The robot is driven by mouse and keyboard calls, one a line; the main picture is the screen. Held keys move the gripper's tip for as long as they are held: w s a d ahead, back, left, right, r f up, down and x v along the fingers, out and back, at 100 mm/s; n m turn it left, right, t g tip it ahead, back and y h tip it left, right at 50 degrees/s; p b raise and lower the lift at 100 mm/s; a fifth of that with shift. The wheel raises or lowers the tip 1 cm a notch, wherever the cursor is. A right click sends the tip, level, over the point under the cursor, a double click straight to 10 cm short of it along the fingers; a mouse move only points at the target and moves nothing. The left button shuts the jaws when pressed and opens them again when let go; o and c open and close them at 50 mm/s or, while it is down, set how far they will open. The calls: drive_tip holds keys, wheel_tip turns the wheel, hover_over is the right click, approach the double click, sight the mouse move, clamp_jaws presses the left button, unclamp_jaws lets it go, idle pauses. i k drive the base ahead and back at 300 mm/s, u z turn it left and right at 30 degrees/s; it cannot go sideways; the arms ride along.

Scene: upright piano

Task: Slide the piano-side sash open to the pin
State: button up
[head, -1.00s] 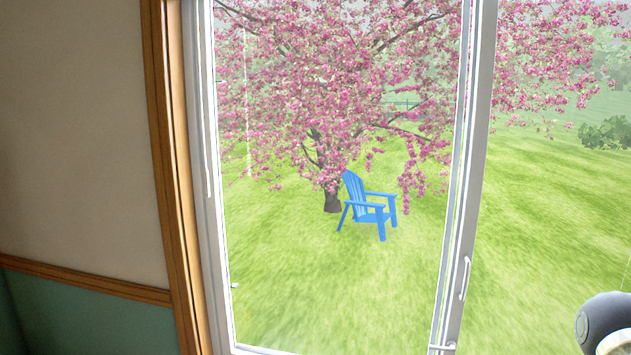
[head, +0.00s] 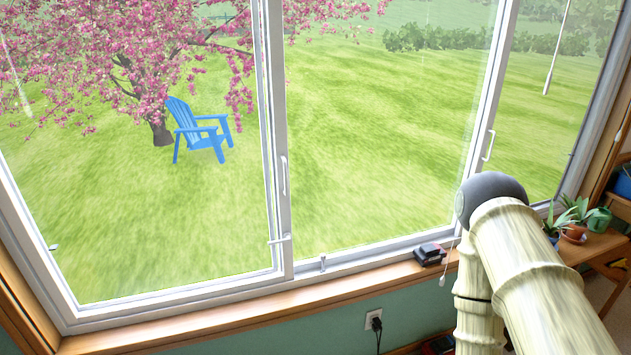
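A wide white-framed window fills the head view. A left sash stile (head: 273,130) carries a white pull handle (head: 284,176) and a small latch (head: 279,240) low down. A second stile (head: 489,110) further right has another pull handle (head: 489,146). A small upright metal piece (head: 323,264) stands on the bottom track between them; I cannot tell whether it is the pin. The piano is not in view, so I cannot tell which sash is on its side. My pale arm shows at lower right, but my gripper is out of view.
A wooden sill (head: 230,317) runs below the window. Small dark boxes (head: 430,254) sit on it near my arm, with a hanging cord beside them. Potted plants (head: 572,220) stand on a wooden table at right. An outlet (head: 374,319) with a plug is below the sill.

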sight(14, 214)
drive_tip(key=k, duration=0.75)
drive_tip(key=u, duration=0.8)
drive_tip(key=i, duration=0.5)
drive_tip(key=z, duration=0.1)
